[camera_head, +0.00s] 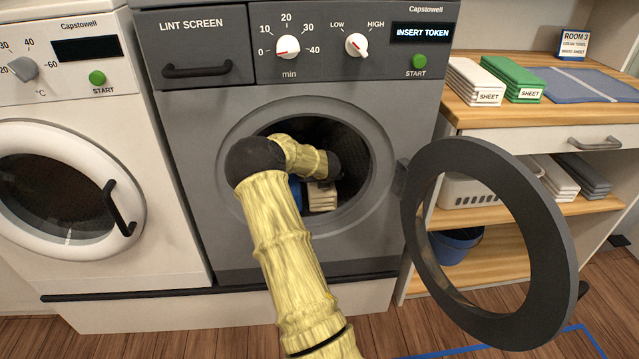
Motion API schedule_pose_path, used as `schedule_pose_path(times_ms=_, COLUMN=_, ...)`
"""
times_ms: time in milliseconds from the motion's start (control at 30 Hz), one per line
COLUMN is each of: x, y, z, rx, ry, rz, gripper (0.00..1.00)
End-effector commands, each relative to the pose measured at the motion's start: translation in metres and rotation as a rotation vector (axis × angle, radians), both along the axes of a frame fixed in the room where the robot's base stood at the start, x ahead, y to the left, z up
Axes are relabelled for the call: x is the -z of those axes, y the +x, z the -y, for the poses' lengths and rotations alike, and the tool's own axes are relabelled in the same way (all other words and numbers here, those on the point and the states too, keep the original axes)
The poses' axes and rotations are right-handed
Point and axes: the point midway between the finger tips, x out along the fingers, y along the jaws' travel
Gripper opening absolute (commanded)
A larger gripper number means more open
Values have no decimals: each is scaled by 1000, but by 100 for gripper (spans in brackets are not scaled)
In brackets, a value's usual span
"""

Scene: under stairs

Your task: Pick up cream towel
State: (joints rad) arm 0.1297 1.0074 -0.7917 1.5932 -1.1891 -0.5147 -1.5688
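The dark grey dryer (300,95) stands in the middle with its round door (418,245) swung open to the right. My yellow arm reaches through the opening into the drum (360,150). A small cream patch (321,197), which looks like the cream towel, shows low in the drum, just below my dark wrist joint. A blue thing (296,190) shows beside it on the left, partly behind my arm. My gripper's fingers cannot be made out inside the drum, so I cannot tell whether they touch or hold the cream cloth.
A white washer (165,190) with its door shut stands at the left. At the right, a wooden counter (490,112) bears a white sheet (472,80), a green sheet (512,76) and a blue cloth (585,85). A basket (470,192) and blue bucket (455,246) are below. The open door juts out on the right.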

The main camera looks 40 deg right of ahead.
Motion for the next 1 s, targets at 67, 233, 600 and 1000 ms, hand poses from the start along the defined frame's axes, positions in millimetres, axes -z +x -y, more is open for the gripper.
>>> schedule_pose_path(times_ms=67, x=1, y=1, z=-2, rx=-4, ry=2, rz=-1, gripper=100)
schedule_pose_path(times_ms=233, x=1, y=1, z=-2, rx=-5, ry=3, rz=-1, gripper=100)
schedule_pose_path(times_ms=600, x=0, y=1, z=-1, rx=-2, ry=1, rz=0, gripper=47)
schedule_pose_path(times_ms=1000, x=-14, y=1, z=-1, rx=-2, ry=0, rz=1, gripper=47)
